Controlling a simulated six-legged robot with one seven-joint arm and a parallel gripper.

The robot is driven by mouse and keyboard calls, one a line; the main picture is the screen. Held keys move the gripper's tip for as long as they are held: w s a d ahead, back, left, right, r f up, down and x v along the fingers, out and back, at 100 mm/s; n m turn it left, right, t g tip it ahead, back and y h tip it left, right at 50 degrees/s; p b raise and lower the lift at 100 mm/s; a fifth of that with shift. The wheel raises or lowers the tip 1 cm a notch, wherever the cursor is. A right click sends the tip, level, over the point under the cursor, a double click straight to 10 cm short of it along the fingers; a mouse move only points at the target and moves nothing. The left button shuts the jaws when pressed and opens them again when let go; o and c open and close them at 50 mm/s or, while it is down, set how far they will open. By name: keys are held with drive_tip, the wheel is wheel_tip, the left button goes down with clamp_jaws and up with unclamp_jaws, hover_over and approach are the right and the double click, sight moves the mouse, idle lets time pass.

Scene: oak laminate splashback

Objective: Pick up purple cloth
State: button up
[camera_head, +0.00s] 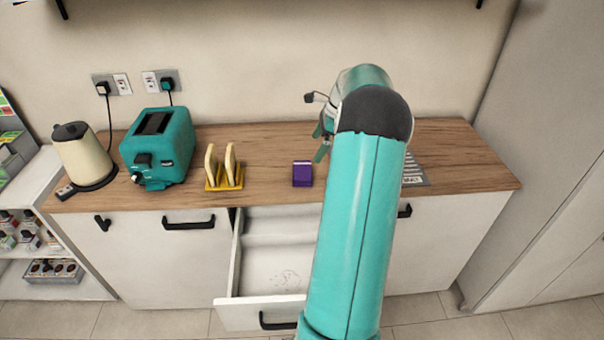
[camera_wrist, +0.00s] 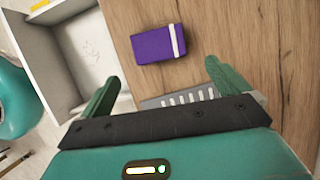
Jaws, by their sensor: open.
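The purple cloth (camera_head: 302,174) is a small folded block on the wooden counter, right of the yellow toast rack. In the wrist view the purple cloth (camera_wrist: 157,45) lies flat with a white stripe near one end. My gripper (camera_wrist: 163,88) is open and empty, its two green fingers spread, with the cloth beyond the fingertips and apart from them. In the head view my gripper (camera_head: 321,140) shows only in part above the counter, right of the cloth. My teal arm hides the rest of it.
An open, mostly empty drawer (camera_head: 272,270) juts out below the counter. A yellow rack with toast (camera_head: 224,183), a teal toaster (camera_head: 158,148) and a cream kettle (camera_head: 84,154) stand to the left. A grey striped item (camera_head: 414,172) lies right of my arm. Counter behind the cloth is clear.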

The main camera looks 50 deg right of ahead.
sight(302, 169)
drive_tip(key=x, duration=1)
drive_tip(key=shift+w+a, duration=0.15)
drive_tip(key=shift+a, duration=0.15)
drive_tip(key=c, duration=0.7)
